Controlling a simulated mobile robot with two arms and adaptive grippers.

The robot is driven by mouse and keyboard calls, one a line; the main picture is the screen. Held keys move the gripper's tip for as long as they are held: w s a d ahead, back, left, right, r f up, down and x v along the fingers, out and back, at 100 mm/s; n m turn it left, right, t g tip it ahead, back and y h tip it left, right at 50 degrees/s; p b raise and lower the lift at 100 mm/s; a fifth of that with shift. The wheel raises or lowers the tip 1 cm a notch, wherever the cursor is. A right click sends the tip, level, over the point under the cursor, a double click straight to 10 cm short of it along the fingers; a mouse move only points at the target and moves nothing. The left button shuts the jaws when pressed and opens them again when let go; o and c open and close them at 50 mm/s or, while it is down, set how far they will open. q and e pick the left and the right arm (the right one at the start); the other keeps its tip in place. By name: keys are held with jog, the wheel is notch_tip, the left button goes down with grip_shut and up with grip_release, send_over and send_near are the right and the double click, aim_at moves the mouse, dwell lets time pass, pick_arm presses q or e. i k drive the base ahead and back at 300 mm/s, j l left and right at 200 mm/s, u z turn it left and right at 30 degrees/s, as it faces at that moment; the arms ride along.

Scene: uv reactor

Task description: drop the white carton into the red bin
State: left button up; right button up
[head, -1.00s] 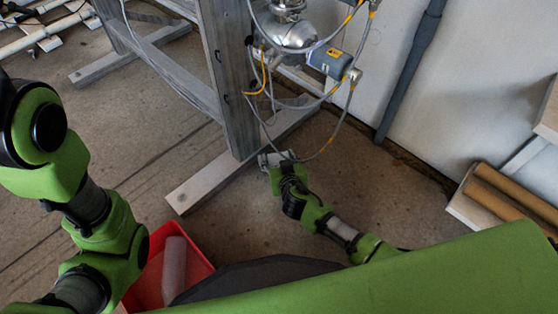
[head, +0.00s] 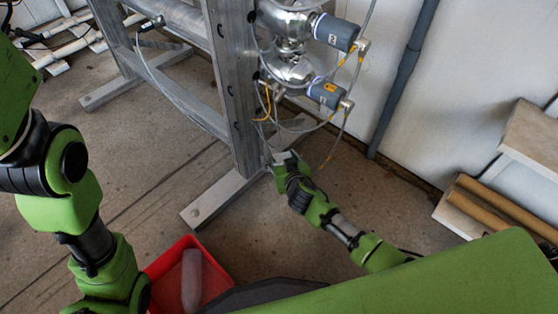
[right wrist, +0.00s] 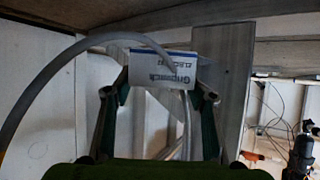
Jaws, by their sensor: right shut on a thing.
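The white carton (right wrist: 165,66) with blue print shows in the right wrist view, between the fingers of my right gripper (right wrist: 165,84). In the head view my right gripper (head: 286,164) is shut on it beside the foot of the metal frame; the carton is small and mostly covered there. The red bin (head: 217,268) stands on the floor at the bottom, left of and nearer than that gripper. A pale elongated thing (head: 191,280) lies in the bin. My left arm comes down the left side; its gripper is not visible.
The metal frame (head: 240,100) with steel vessels (head: 290,68), hanging cables and hoses stands just behind the right gripper. A grey pipe (head: 402,80) runs down the wall. Brown tubes (head: 500,215) lie at the right. Bare floor lies between frame foot and bin.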

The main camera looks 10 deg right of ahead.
aim_at(219, 287)
jog(key=k+j, duration=0.15)
jog(key=j, duration=0.25)
jog(key=k+j, duration=0.2)
jog(key=j, duration=0.15)
jog(key=k+j+z, duration=0.1)
jog(key=j, duration=0.3)
jog(key=k+j, duration=0.25)
jog(key=j, duration=0.15)
jog(key=k+j, duration=0.2)
jog(key=j, duration=0.15)
